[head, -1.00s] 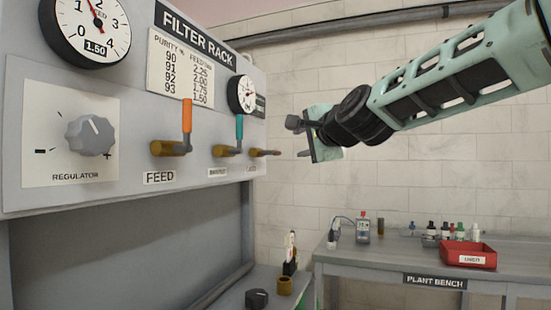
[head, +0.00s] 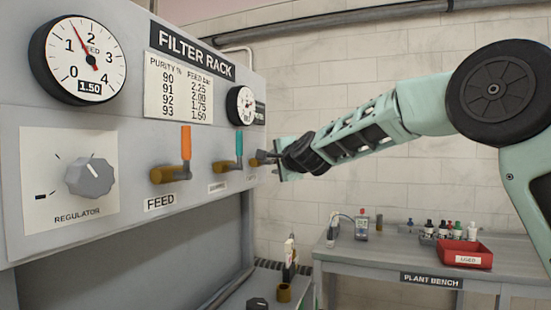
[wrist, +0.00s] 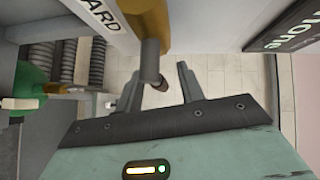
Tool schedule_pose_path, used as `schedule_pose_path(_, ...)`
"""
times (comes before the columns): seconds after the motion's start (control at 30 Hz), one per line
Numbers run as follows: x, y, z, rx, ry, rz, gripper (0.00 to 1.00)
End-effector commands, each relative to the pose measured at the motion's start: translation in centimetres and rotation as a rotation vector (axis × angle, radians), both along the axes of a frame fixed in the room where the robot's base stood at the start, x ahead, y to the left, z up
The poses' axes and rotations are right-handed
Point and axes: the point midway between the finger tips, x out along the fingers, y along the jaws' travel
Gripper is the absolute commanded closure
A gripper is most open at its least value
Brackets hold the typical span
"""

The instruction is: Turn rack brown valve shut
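The grey filter rack (head: 90,195) carries a row of brass valves. The far valve (head: 252,163) is mostly covered by my gripper (head: 266,157) in the head view. In the wrist view its brass body (wrist: 149,28) is at top centre, with a grey stem (wrist: 149,66) and a small brown end (wrist: 160,84). My gripper (wrist: 159,72) is open. Its two dark fingers stand on either side of the stem and brown end; contact cannot be told. The feed valve (head: 168,174) has an upright orange lever; the middle valve (head: 226,166) has an upright teal lever.
A regulator knob (head: 90,177) and a gauge (head: 84,60) are on the rack's near part. The plant bench (head: 385,255) with a red tray (head: 465,254) and bottles stands behind at right. A small bench with a black knob (head: 257,304) is below.

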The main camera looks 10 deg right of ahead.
Motion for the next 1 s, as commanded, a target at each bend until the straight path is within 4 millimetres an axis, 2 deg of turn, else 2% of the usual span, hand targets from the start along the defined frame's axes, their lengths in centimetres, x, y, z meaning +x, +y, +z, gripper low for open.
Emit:
schedule_pose_path(0.3,0.24,0.05,-0.06,0.000,0.000,0.000,0.62)
schedule_pose_path(0.43,0.23,0.05,-0.06,0.000,0.000,0.000,0.98)
schedule_pose_path(0.47,0.23,0.05,-0.06,0.000,0.000,0.000,1.00)
schedule_pose_path(0.77,0.20,0.06,-0.23,-0.010,-0.014,0.000,1.00)
schedule_pose_path(1.0,0.18,0.09,-0.32,-0.061,-0.089,0.000,1.00)
